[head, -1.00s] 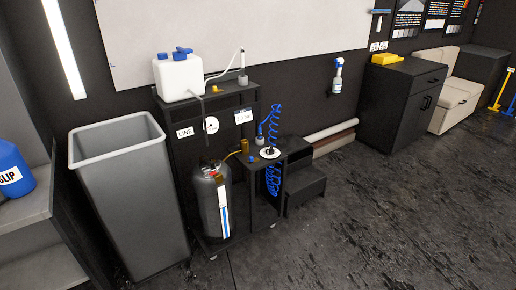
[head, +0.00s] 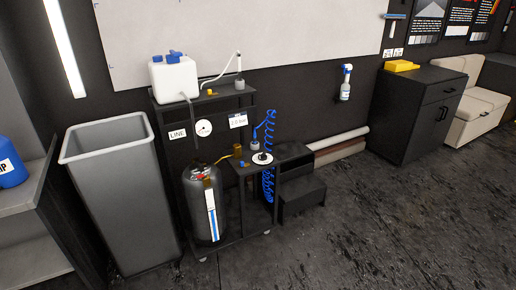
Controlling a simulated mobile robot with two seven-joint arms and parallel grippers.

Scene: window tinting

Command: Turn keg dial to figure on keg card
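The keg (head: 202,212) is a dark cylinder with a white and blue strip on its front, standing low in a black cart. The keg card (head: 238,120) is a white label on the cart's upper right; its figure looks like "2.0 bar" but is small. A round white gauge (head: 203,128) sits left of it, beside a LINE label (head: 177,134). A white disc with a dark knob (head: 262,158), which looks like the dial, lies on the lower right shelf; its setting is too small to read. Neither of my grippers is in view.
A grey bin (head: 118,200) stands close left of the cart (head: 205,100). A black step (head: 302,195) is at its right, with rolls (head: 340,147) along the wall. A blue coiled hose (head: 269,185) hangs at the shelf. The floor (head: 370,235) in front and right is clear.

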